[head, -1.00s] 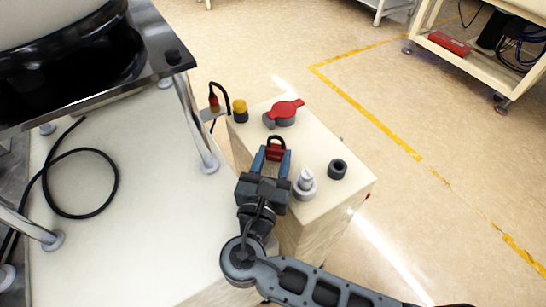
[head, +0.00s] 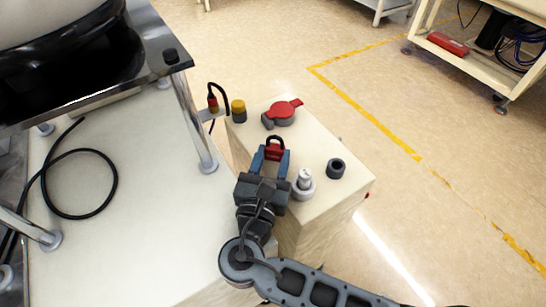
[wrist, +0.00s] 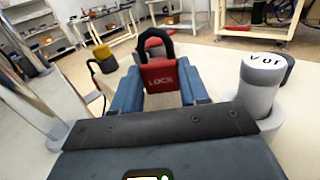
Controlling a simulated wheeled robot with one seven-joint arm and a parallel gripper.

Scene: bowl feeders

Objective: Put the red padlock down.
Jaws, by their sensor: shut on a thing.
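The red padlock (head: 273,152) with a dark shackle is between the blue fingers of my gripper (head: 271,158). My gripper is shut on it. In the wrist view the padlock (wrist: 163,80) shows its lettered red face, with the shackle pointing up and away. In the head view it appears over the left part of the pale box top (head: 310,148). I cannot tell whether the padlock touches the box top.
On the box stand a red rotary switch (head: 283,112), a yellow-topped knob (head: 239,110), a grey-white cylinder (head: 304,184) close right of my gripper, and a dark ring-shaped part (head: 336,168). A metal-legged bowl feeder stand (head: 185,110) is at left. The box's middle is clear.

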